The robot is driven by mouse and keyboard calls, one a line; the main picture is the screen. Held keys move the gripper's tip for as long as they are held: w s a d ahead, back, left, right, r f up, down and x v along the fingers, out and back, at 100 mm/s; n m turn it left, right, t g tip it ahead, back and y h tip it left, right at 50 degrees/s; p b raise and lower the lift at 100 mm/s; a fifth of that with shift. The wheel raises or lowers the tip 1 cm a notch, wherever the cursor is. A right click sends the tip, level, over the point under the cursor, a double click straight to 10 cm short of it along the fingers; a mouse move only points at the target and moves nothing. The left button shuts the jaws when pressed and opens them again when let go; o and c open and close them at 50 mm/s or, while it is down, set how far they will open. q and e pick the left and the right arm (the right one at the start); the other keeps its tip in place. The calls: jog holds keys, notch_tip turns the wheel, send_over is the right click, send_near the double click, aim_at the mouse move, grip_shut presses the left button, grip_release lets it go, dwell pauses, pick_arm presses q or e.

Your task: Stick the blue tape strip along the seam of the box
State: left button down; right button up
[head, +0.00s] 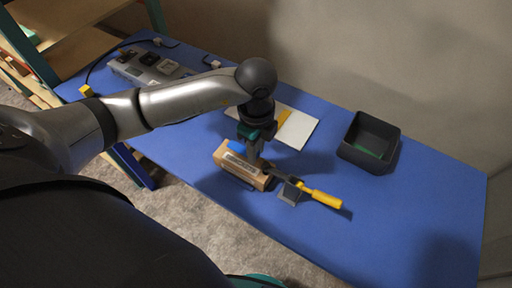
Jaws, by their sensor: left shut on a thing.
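The box (226,163) is a small brown carton with a pale printed label on its front side, lying near the front edge of the blue table. My left gripper (254,158) points down over the box, its fingers shut at its top. A bright blue piece, the tape strip (236,146), shows at the left of the fingers over the box top. The strip appears to be held in the fingers; the fingers hide part of it and most of the seam. I cannot tell whether the strip touches the box. My right gripper is not in view.
A yellow-handled tool (326,199) lies by a small grey block (289,193) right of the box. A white board (299,130) lies behind. A dark bin (391,158) stands at right, a grey console (139,68) back left. The table's right front (400,220) is clear.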

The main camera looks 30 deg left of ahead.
pick_arm(q)
jog(key=shift+f+b, duration=0.4)
jog(key=shift+f, duration=0.2)
dwell(0.9)
jog(key=c, duration=0.6)
grip_release()
jog(key=shift+r, duration=0.1)
notch_tip(320, 180, up, 15)
jog(key=shift+r+p, duration=0.1)
jog(key=shift+p, duration=0.75)
